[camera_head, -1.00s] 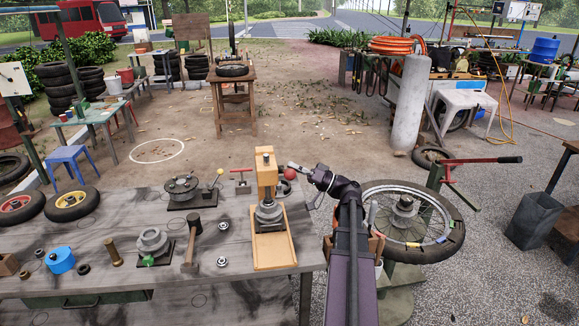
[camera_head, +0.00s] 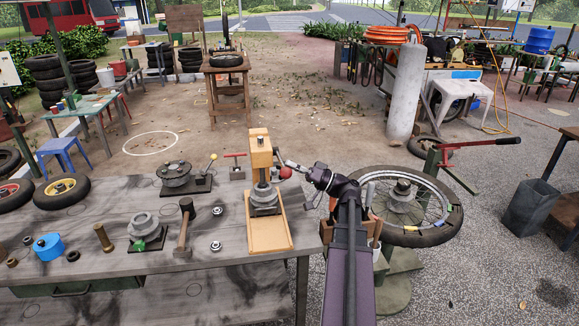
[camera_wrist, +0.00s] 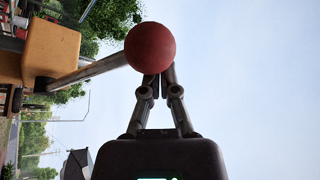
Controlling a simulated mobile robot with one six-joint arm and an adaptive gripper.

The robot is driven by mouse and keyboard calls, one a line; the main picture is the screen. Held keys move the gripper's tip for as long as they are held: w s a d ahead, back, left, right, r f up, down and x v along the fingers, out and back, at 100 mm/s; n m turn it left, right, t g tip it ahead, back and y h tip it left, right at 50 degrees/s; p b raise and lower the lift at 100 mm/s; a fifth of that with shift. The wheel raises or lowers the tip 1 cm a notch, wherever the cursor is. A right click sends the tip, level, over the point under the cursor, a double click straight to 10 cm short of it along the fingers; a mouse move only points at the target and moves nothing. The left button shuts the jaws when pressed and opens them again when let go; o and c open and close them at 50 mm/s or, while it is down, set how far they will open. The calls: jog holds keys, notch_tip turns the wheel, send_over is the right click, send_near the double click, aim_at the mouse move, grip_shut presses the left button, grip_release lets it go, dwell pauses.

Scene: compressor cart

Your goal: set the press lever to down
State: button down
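The press (camera_head: 260,152) stands upright on its orange base on the bench, with an orange head block on top. Its lever ends in a red ball knob (camera_head: 285,173), to the right of and below the head block. In the wrist view the metal lever rod (camera_wrist: 92,72) runs from the orange block to the red ball. My gripper (camera_head: 291,166) is at the knob. In the wrist view my gripper's fingers (camera_wrist: 153,78) converge close together at the ball, which hides their tips. The ball is not between them. Whether they touch it is unclear.
A spoked wheel (camera_head: 430,215) on a stand is close to the right of my arm.

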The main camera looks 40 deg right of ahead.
jog(key=shift+r, duration=0.1)
jog(key=s+d+f+b, duration=0.1)
jog(key=s+d, duration=0.4)
jog(key=d, duration=0.3)
jog(key=shift+f, duration=0.15)
dwell(1.0)
jog(key=shift+s, duration=0.1)
dwell(0.6)
